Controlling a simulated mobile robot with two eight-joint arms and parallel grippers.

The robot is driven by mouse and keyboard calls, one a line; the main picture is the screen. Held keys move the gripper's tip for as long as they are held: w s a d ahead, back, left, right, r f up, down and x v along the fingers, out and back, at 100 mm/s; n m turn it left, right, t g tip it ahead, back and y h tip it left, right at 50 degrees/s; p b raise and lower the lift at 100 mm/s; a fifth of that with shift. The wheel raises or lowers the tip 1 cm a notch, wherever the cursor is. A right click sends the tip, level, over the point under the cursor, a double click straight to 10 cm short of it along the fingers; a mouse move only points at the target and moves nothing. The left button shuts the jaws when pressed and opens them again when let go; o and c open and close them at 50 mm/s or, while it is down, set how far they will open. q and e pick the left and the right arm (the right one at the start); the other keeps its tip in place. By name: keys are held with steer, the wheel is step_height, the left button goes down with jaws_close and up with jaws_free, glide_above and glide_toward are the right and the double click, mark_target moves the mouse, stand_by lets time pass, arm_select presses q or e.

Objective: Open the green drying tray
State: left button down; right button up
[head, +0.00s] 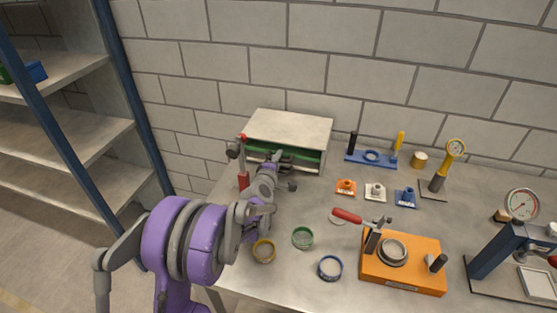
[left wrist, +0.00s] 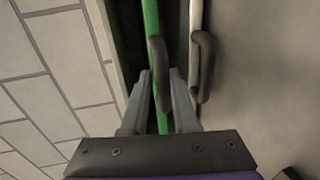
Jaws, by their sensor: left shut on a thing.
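The drying cabinet (head: 290,126) is a pale box at the back left of the table. The green drying tray (head: 309,155) shows as a green strip in its front, partly hidden by my arm. In the left wrist view, the green tray's edge (left wrist: 151,28) runs between my fingers, with its dark bar handle (left wrist: 157,72) at the fingertips. My left gripper (head: 279,157) is at the cabinet front and shut on this handle; its fingers also show in the left wrist view (left wrist: 159,85). How far the tray stands out is hard to tell. My right gripper is not in view.
A pale tray edge with another dark handle (left wrist: 204,68) lies close beside the green one.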

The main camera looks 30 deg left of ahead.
arm_select(q)
steer(key=shift+s+d+f, duration=0.1)
steer(key=shift+s+f, duration=0.05)
steer(key=shift+f, duration=0.05)
stand_by(0.6)
steer(key=v, duration=0.4)
steer(key=f+v, duration=0.1)
steer(key=v, duration=0.3)
steer(key=f+v, duration=0.1)
steer(key=v, duration=0.3)
steer(key=shift+s+f, duration=0.2)
steer(key=shift+s, duration=0.2)
steer(key=c, duration=1)
jaws_free()
steer(key=shift+o, duration=1)
steer(key=shift+w, duration=0.2)
steer(key=shift+s, duration=0.1)
